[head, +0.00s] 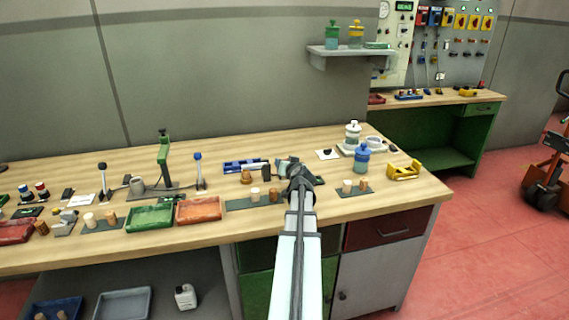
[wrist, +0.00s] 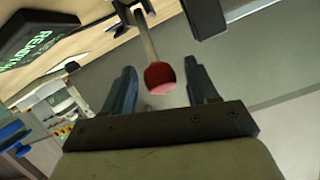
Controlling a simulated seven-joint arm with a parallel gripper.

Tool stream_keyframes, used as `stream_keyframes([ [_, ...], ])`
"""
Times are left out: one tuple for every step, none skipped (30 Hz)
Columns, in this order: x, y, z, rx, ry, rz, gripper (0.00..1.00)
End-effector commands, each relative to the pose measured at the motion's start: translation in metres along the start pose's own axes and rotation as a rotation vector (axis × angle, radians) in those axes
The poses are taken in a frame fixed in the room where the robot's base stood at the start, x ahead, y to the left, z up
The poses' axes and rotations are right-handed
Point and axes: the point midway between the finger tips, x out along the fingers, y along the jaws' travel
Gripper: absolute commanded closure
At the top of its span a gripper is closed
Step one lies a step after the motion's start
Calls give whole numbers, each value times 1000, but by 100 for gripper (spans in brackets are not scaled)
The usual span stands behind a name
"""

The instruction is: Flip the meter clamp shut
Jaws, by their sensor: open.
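In the wrist view a red ball knob (wrist: 160,77) sits on the end of a thin metal rod (wrist: 146,36). It looks like the handle of the meter clamp. The knob lies in the gap between the two blue-grey fingers of my gripper (wrist: 159,66), which is open. I cannot tell whether a finger touches it. In the head view my gripper (head: 287,163) is over the right part of the bench, and my arm hides the clamp and most of the meter.
A blue jar (head: 362,158), a white jar (head: 352,135), a yellow holder (head: 404,171) and another cork mat (head: 355,192) stand to the right. A green press (head: 163,160) stands farther left.

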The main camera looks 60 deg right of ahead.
Motion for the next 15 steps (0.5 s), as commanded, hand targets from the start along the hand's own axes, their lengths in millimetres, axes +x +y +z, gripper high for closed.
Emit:
stream_keyframes([
  [-14, -1, 1, 0, 1, 1, 42],
  [-21, -1, 1, 0, 1, 1, 42],
  [-29, -1, 1, 0, 1, 0, 42],
  [-35, -1, 1, 0, 1, 1, 42],
  [-41, -1, 1, 0, 1, 1, 42],
  [-49, -1, 1, 0, 2, 1, 42],
  [-55, -1, 1, 0, 2, 1, 42],
  [-60, -1, 1, 0, 1, 1, 42],
  [-67, -1, 1, 0, 1, 0, 42],
  [-72, -1, 1, 0, 1, 0, 42],
  [-77, -1, 1, 0, 1, 0, 42],
  [-83, -1, 1, 0, 2, 1, 42],
  [-88, 0, 1, 0, 2, 1, 42],
  [-91, 0, 0, 0, 2, 1, 42],
  [-96, 0, 0, 0, 1, 1, 42],
])
